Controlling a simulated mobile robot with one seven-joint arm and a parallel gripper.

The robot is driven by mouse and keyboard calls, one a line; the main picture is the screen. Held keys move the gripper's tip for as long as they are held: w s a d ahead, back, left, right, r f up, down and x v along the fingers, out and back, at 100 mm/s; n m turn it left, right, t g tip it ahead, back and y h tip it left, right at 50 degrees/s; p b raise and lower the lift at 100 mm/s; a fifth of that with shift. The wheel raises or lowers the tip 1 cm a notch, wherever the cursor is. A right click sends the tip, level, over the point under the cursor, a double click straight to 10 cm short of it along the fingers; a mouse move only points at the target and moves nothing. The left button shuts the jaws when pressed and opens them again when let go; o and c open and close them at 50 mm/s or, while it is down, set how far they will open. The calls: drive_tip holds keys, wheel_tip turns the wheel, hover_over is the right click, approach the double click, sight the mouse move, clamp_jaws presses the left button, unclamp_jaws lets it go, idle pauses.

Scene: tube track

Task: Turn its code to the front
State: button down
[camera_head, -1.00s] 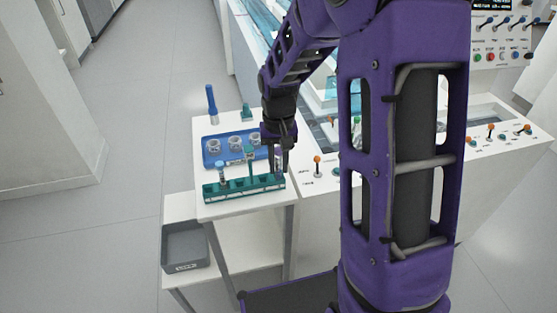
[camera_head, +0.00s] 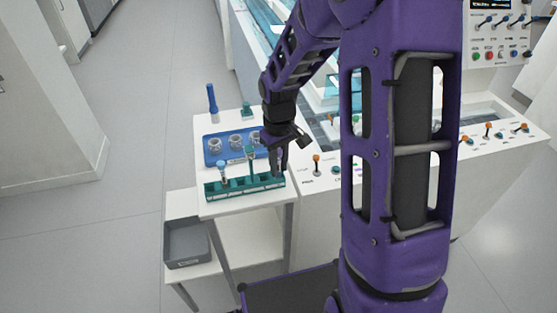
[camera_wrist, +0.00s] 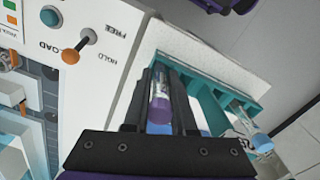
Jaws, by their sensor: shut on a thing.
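The teal rack (camera_head: 262,184) stands at the front of the small white table. It also shows in the wrist view (camera_wrist: 222,72). My gripper (camera_head: 279,168) points down over the rack's right end. In the wrist view, my gripper (camera_wrist: 163,88) is shut on a tube with a purple cap (camera_wrist: 159,112). The tube has a clear body with a pale label; I cannot make out a code on it. Its lower end is over or in the rack; I cannot tell which. Another tube, blue-capped (camera_head: 222,166), stands in the rack's left part and also shows in the wrist view (camera_wrist: 262,143).
A blue tray (camera_head: 212,158) with several round holders lies behind the rack. A blue upright object (camera_head: 212,100) stands at the back. A grey bin (camera_head: 187,245) sits on the lower shelf. The white console with orange-knobbed levers (camera_head: 316,160) is close on the right.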

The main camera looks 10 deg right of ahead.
drive_tip(key=n+p, duration=0.1)
drive_tip(key=n, duration=0.2)
drive_tip(key=shift+r+p, duration=0.1)
drive_tip(key=shift+p, duration=0.2)
drive_tip(key=shift+n, duration=0.9)
drive_tip(key=shift+f, duration=0.25)
drive_tip(key=c, duration=0.7)
unclamp_jaws()
drive_tip(key=shift+o, duration=0.2)
drive_tip(key=shift+r, duration=0.1)
wheel_tip(320, 180, up, 17)
drive_tip(key=p, duration=0.3)
drive_tip(key=shift+r, duration=0.15)
drive_tip(key=shift+w, duration=0.1)
